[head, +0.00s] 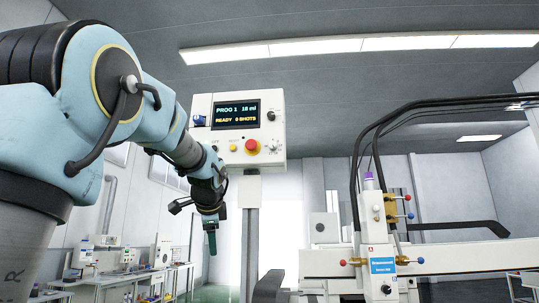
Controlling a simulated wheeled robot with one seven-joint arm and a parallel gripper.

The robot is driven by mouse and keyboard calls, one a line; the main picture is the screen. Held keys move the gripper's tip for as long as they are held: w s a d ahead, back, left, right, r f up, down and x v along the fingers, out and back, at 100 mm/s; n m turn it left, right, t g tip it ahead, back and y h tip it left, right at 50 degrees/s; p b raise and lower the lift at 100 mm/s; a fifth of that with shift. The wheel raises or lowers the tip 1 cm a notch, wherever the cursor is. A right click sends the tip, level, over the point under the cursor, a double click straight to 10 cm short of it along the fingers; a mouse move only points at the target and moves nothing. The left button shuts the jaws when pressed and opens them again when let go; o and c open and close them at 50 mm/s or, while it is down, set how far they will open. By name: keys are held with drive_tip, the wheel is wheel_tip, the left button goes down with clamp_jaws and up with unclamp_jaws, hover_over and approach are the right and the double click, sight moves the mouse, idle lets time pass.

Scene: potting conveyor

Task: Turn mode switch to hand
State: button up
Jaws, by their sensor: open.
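A white control box (222,166) stands on a grey post in the middle of the head view. Its face carries a lit display, a red push button on a yellow ring, small buttons and several knobs. A black knob (271,115) sits right of the display, and another small selector (275,148) sits at the lower right. The labels are too small to read, so I cannot tell which is the mode switch or where it points. My gripper (212,246) hangs below and left of the box, fingers downward, open and apart from the box. Its fingers overlap in this view.
The display (236,114) reads "PROG 1 18 ml" and "READY 0 SHOTS". A white machine (330,263) with hoses, valves and a blue label stands at the lower right. Benches with equipment (125,275) stand at the back left.

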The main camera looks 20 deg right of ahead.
drive_tip(key=s+d+r+m+t+h, duration=0.1)
drive_tip(key=d+r+m, duration=0.2)
drive_tip(key=r, duration=0.4)
drive_tip(key=s+d+r+m+t+h, duration=0.1)
drive_tip(key=s+d+r+m, duration=0.15)
drive_tip(key=r, duration=0.55)
drive_tip(key=m+t+h, duration=0.4)
drive_tip(key=m, duration=0.4)
approach(271, 114)
drive_tip(key=p+x, duration=0.6)
drive_tip(key=shift+w+d+r, duration=0.1)
drive_tip(key=shift+w+r, duration=0.2)
drive_tip(key=shift+w+d+f+p, duration=0.1)
drive_tip(key=shift+w+d+p, duration=0.15)
drive_tip(key=shift+w, duration=0.15)
drive_tip(key=shift+w+d+f+p, duration=0.15)
drive_tip(key=shift+w+d+p, duration=0.05)
drive_tip(key=shift+w, duration=0.2)
drive_tip(key=shift+c, duration=0.4)
clamp_jaws()
